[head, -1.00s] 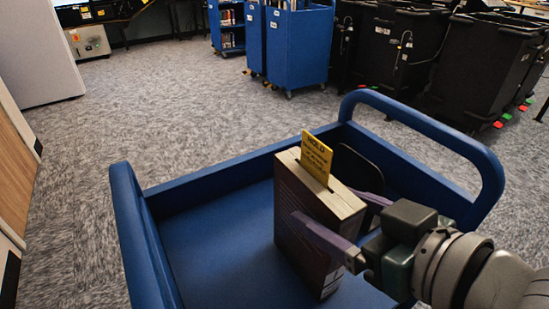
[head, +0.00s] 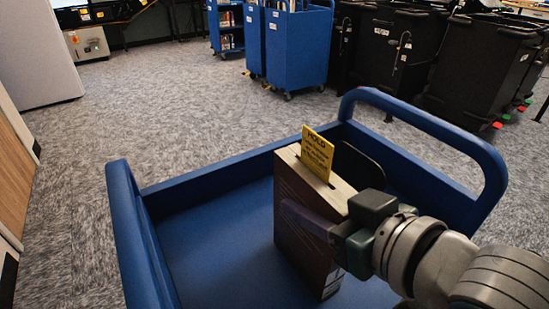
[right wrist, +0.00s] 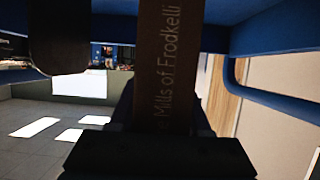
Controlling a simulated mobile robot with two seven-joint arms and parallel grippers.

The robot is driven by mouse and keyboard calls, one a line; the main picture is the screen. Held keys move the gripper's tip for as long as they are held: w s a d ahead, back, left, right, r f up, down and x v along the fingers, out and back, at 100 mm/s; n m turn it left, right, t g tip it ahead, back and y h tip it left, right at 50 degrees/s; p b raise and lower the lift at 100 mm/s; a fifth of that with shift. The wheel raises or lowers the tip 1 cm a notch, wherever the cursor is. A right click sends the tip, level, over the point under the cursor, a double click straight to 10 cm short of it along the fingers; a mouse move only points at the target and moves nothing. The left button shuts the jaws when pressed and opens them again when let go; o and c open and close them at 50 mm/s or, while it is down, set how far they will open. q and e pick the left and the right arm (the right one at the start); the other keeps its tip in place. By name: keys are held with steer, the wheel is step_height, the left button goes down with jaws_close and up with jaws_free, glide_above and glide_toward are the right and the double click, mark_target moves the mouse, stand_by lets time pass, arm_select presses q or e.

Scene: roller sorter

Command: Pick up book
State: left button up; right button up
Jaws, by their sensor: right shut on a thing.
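A thick dark book (head: 304,235) with pale page edges stands upright in a blue cart (head: 215,258). A yellow hold slip (head: 318,153) sticks up out of its top. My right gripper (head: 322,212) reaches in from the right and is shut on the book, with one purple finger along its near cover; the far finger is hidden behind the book. In the right wrist view the brown spine of the book (right wrist: 168,75) with printed title letters fills the middle, between the fingers. My left gripper is in neither view.
The blue cart has a raised handle (head: 440,130) at right and another (head: 130,215) at left. A dark upright plate (head: 358,165) stands just behind the book. Other blue carts (head: 299,50) and black bins (head: 395,55) stand at the back. Carpet to the left is clear.

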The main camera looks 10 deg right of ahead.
jaws_close()
steer(key=shift+r, duration=0.1)
stand_by(0.7)
